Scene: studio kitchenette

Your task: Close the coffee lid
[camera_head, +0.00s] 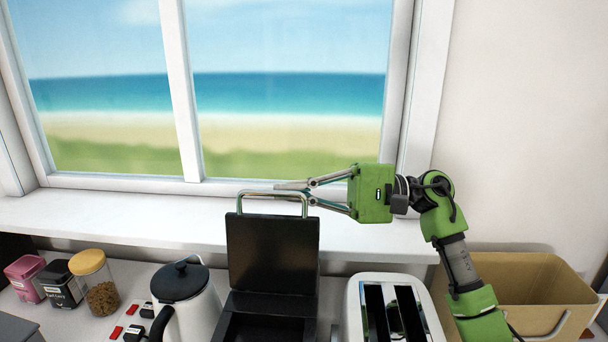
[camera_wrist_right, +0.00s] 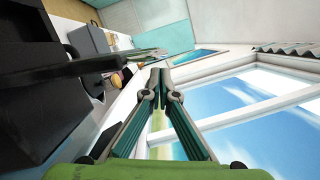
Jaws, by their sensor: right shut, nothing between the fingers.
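A black appliance with a raised lid (camera_head: 270,252) and a silver handle (camera_head: 275,195) stands open on the counter; it looks like a sandwich press. My right gripper (camera_head: 290,189) is shut and empty, with its fingertips close to the handle at the top of the lid. I cannot tell whether they touch it. In the right wrist view my fingers (camera_wrist_right: 160,72) meet at the tips, and the black lid (camera_wrist_right: 40,110) fills the left side. A dark canister (camera_head: 60,284) and a pink one (camera_head: 26,276) stand at the far left, both closed. My left gripper is out of view.
A white kettle (camera_head: 196,308) stands left of the appliance, and a white toaster (camera_head: 357,312) stands right. A jar with a wooden lid (camera_head: 88,264) is at the left. A tan bin (camera_head: 520,282) is at the right. The window sill (camera_head: 140,218) lies behind.

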